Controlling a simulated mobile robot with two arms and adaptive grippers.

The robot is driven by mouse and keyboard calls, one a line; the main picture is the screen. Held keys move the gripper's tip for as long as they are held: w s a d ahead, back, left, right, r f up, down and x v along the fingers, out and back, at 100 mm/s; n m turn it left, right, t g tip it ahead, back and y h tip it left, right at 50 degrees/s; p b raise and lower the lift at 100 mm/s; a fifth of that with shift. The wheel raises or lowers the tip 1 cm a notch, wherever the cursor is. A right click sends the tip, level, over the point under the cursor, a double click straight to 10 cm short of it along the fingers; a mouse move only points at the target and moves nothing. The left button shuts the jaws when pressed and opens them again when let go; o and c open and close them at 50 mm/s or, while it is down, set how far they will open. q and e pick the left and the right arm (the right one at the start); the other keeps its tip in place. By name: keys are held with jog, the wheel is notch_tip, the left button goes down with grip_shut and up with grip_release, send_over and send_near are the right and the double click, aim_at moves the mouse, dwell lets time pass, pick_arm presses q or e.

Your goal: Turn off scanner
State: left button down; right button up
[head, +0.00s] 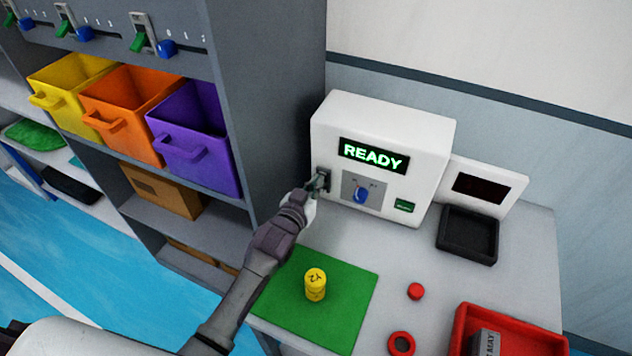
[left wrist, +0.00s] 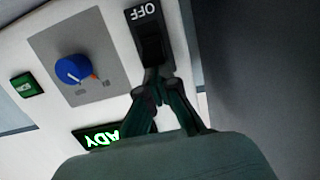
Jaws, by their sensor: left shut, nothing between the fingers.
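The scanner (head: 415,125) is a white box on the grey table, and its display (head: 374,155) glows green with "READY". A blue knob (head: 361,195) on a grey plate and a green button (head: 404,206) are on its front. At the front's left edge is a black switch, partly hidden by my gripper in the head view. In the left wrist view the black switch (left wrist: 150,45) shows with the label "OFF" at one end. My left gripper (head: 322,181) is shut and empty, its fingertips (left wrist: 155,88) at or very near the switch. Contact is unclear. My right gripper is not seen.
A green mat (head: 345,325) with a yellow canister (head: 315,284) lies in front of the scanner. A black tray (head: 467,234), red cap (head: 415,291), red ring (head: 401,343) and red bin (head: 462,325) are to the right. A grey shelf (head: 270,60) stands close on the left.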

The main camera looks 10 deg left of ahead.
pick_arm(q)
jog(key=shift+s+f, duration=0.1)
jog(key=shift+f, duration=0.1)
jog(key=shift+s+a+f, duration=0.1)
jog(key=shift+s+f, duration=0.3)
jog(key=shift+f, duration=0.35)
jog(key=v, duration=1.2)
